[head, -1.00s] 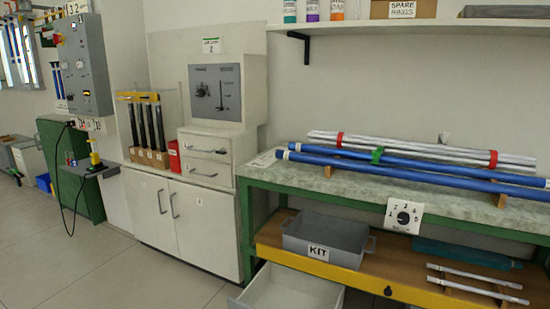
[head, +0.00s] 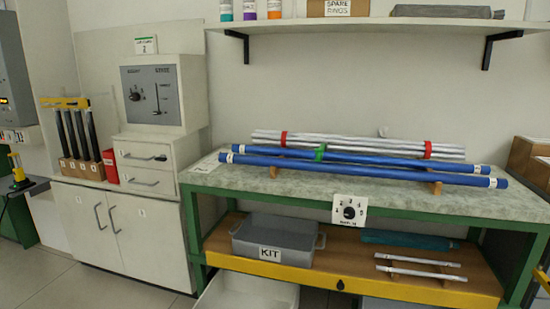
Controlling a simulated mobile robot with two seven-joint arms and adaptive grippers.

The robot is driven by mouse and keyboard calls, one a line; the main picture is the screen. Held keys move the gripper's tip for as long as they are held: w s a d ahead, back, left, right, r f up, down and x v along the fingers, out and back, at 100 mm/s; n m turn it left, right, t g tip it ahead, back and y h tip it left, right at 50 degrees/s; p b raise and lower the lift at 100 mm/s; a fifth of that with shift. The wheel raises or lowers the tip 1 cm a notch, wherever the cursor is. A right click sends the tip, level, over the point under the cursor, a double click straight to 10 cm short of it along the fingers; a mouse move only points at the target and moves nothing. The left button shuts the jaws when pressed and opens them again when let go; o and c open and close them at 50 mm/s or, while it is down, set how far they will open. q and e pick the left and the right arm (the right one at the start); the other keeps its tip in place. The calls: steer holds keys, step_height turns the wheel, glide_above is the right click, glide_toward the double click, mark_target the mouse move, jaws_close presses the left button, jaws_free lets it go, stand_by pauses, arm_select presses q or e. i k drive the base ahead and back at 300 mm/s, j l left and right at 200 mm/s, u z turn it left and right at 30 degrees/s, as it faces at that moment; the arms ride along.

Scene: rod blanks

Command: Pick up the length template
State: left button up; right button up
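No object is clearly marked as the length template, so I cannot tell which it is. Two long blue rods (head: 370,171) lie on wooden rests on the green-framed workbench (head: 228,180), one with a green band (head: 320,152). Behind them lies a bundle of silvery-white rods (head: 355,145) held by red bands (head: 284,138). Two shorter white rods (head: 420,273) lie on wooden rests on the lower shelf (head: 345,279). Neither of my grippers shows in the head view.
A grey KIT bin (head: 268,232) and a teal roll (head: 410,239) are on the lower shelf. A white drawer (head: 245,293) stands open below. A cabinet (head: 122,235) stands left, wooden boxes (head: 527,160) right. Floor (head: 60,282) is clear at front left.

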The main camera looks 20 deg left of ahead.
mark_target(210, 164)
steer(key=j+z, duration=0.75)
steer(key=j, duration=0.25)
steer(key=j+z, duration=0.15)
steer(key=j, duration=0.2)
steer(key=k+j+z, duration=0.15)
steer(key=j, duration=0.25)
steer(key=j+z, duration=0.1)
steer(key=j, duration=0.25)
steer(key=k+j, duration=0.1)
steer(key=j, duration=0.25)
steer(key=k+j+z, duration=0.1)
steer(key=j, duration=0.25)
steer(key=k+j, duration=0.15)
steer(key=j, duration=0.2)
